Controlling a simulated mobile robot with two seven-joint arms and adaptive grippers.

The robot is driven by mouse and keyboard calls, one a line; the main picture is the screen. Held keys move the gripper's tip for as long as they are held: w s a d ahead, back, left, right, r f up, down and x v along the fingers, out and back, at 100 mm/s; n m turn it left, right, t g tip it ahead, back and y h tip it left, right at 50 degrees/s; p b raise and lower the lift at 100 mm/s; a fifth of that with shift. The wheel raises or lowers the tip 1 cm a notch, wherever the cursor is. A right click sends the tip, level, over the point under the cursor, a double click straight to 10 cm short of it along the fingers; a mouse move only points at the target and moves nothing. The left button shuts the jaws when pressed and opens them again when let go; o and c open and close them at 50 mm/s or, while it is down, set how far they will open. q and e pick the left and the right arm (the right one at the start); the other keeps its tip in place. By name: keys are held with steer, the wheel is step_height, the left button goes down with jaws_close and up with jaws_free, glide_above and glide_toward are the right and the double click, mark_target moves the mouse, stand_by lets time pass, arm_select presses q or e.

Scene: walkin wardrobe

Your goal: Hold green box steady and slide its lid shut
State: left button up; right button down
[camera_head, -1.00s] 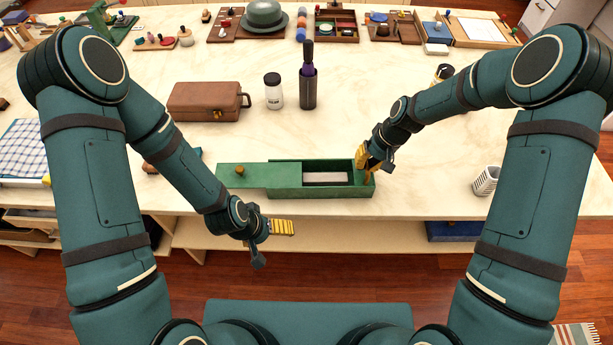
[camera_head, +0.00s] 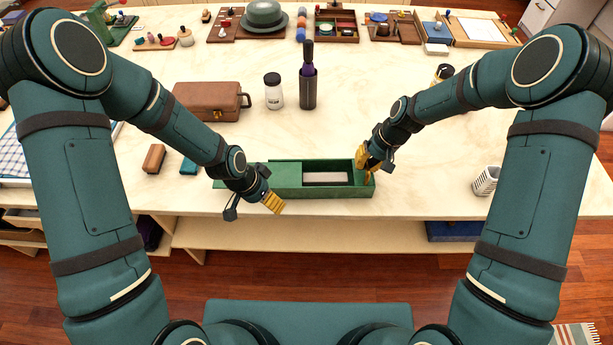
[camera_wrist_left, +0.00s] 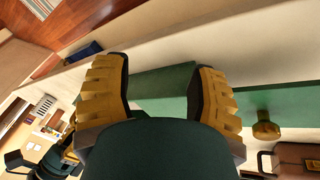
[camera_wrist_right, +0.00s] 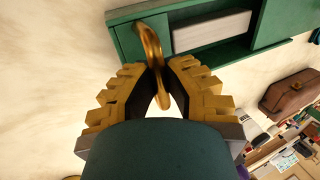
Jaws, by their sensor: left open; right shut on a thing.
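The long green box (camera_head: 340,193) sits near the table's front edge, partly uncovered, with a pale block (camera_head: 325,178) inside. The lid's brass knob (camera_wrist_left: 266,127) shows in the left wrist view, to the right of the fingers. My left gripper (camera_head: 273,203) is open and empty at the box's front left; whether it touches is unclear. My right gripper (camera_head: 366,166) is shut on the brass handle (camera_wrist_right: 151,45) at the box's right end.
A brown case (camera_head: 206,101), a white jar (camera_head: 273,92) and a dark bottle (camera_head: 308,80) stand behind the box. A brown block (camera_head: 153,158) and a teal one (camera_head: 189,165) lie left. A white cup (camera_head: 486,181) is right. Table between cup and box is clear.

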arm_select(q)
steer(key=w+a+r+m+y, duration=0.1)
steer(key=w+a+r+m, duration=0.1)
steer(key=w+r+m, duration=0.1)
steer(key=w+a+r+m+y, duration=0.1)
steer(key=w+a+r+m, duration=0.2)
steer(key=m, duration=0.1)
steer(key=w+a+r+m+y, duration=0.2)
steer(key=w+a+r+m, duration=0.1)
steer(key=r, duration=0.1)
steer(key=shift+w+a+r+m+g, duration=0.1)
steer(key=shift+a+m+g, duration=0.05)
steer(key=shift+m+g, duration=0.2)
steer(key=shift+f, duration=4.95)
steer(key=shift+o, duration=0.2)
jaws_close()
